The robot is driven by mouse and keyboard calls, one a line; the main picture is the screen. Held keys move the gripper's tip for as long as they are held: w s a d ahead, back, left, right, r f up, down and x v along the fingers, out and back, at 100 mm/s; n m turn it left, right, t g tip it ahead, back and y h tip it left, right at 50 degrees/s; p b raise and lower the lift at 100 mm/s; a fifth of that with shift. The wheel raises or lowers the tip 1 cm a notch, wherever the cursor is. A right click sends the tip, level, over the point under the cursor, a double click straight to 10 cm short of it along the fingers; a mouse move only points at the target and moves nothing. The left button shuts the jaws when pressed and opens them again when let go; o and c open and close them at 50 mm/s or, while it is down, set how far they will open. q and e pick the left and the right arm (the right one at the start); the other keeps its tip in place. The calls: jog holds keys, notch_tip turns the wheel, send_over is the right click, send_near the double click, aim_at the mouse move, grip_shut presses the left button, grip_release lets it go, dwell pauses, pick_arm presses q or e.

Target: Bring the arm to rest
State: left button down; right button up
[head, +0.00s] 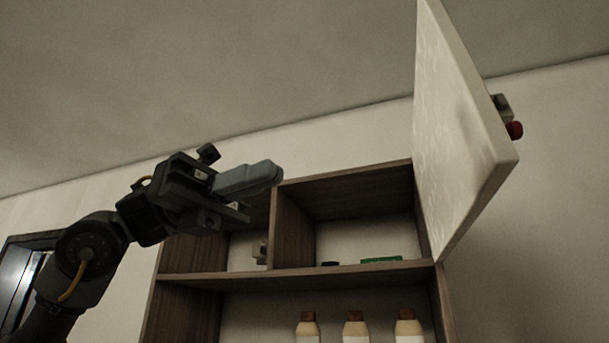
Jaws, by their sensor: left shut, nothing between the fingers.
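My left arm comes in from the left, and its gripper (262,178) is raised in front of the upper left part of a wooden wall cabinet (293,228). The fingers are grey, point to the right and are shut together with nothing between them. The gripper covers part of the cabinet's upper left compartment. My right gripper is not in view.
The cabinet's white door (460,130) stands open at the right. A green item (381,259) and a small dark item (330,264) lie on the upper shelf. Three capped bottles (307,328) stand below. A dark-framed panel (18,285) is at the far left.

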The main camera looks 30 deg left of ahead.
pick_arm(q)
jog(key=shift+s+a, duration=0.15)
jog(key=shift+a, duration=0.45)
jog(key=shift+s+a, duration=0.15)
jog(key=shift+a, duration=0.45)
jog(key=shift+w, duration=0.1)
